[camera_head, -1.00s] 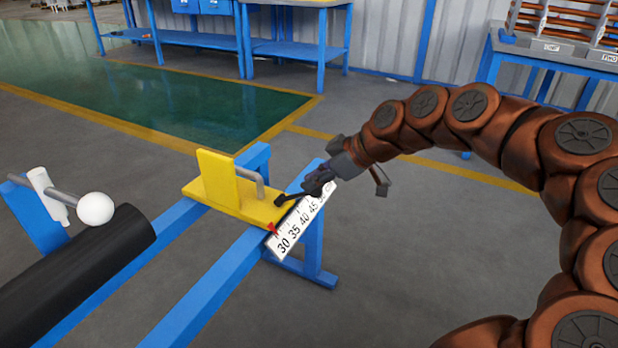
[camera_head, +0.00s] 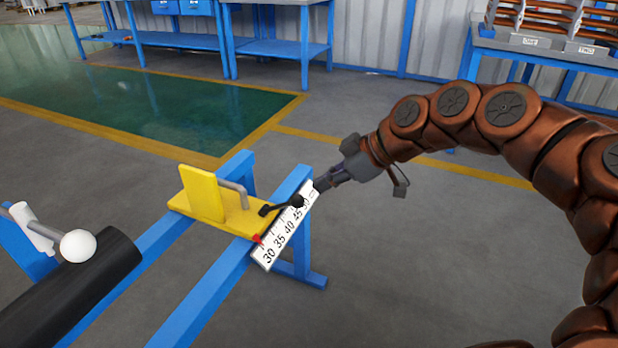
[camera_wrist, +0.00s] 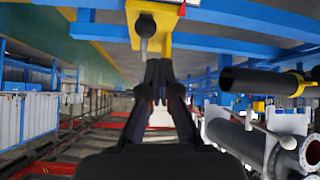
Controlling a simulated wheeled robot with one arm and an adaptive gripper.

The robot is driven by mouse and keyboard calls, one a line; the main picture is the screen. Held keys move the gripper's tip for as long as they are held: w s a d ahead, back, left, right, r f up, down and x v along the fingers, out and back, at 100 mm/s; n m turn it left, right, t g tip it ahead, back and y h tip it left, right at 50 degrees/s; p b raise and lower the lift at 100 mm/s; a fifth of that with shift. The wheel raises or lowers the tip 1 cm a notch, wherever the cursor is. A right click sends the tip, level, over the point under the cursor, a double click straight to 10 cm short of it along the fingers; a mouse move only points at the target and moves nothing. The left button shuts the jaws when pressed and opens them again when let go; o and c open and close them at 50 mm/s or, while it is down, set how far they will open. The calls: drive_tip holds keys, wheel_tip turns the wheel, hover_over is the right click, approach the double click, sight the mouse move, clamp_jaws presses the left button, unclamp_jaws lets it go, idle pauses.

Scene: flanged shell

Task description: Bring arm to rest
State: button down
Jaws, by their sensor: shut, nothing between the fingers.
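My brown jointed arm reaches in from the right in the head view. My gripper (camera_head: 322,186) is shut and empty, with its tips just right of the black knob (camera_head: 297,201) of a small lever. The lever sits on the yellow stop block (camera_head: 203,194), which has a grey bent handle (camera_head: 234,188). Whether the tips touch the knob, I cannot tell. In the wrist view the closed fingers (camera_wrist: 158,66) show at the centre, below the yellow block (camera_wrist: 165,14).
A white numbered scale (camera_head: 281,238) with a red pointer lies along the blue frame (camera_head: 215,290). A blue shelf table (camera_head: 545,55) is at back right. Open floor lies right of the frame.

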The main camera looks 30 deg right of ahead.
drive_tip(key=shift+s+d+r, duration=0.15)
drive_tip(key=shift+s+d, duration=0.2)
drive_tip(key=shift+s, duration=0.05)
idle(0.4)
drive_tip(key=s+a+r+m+g+h+p, duration=0.1)
drive_tip(key=s+a+r+g+p, duration=0.25)
drive_tip(key=a+r+p, duration=0.5)
drive_tip(key=s+a+r+m+g+h+p, duration=0.15)
drive_tip(key=s+a+r+p, duration=0.35)
drive_tip(key=p, duration=0.6)
drive_tip(key=s+r+m+g+h+p, duration=0.3)
drive_tip(key=s+r+m+p, duration=0.4)
drive_tip(key=s+r+p, duration=0.5)
drive_tip(key=s+p, duration=0.1)
drive_tip(key=p, duration=0.5)
drive_tip(key=shift+s+d+r+g, duration=0.15)
drive_tip(key=shift+s+r+g, duration=0.15)
drive_tip(key=shift+r, duration=0.1)
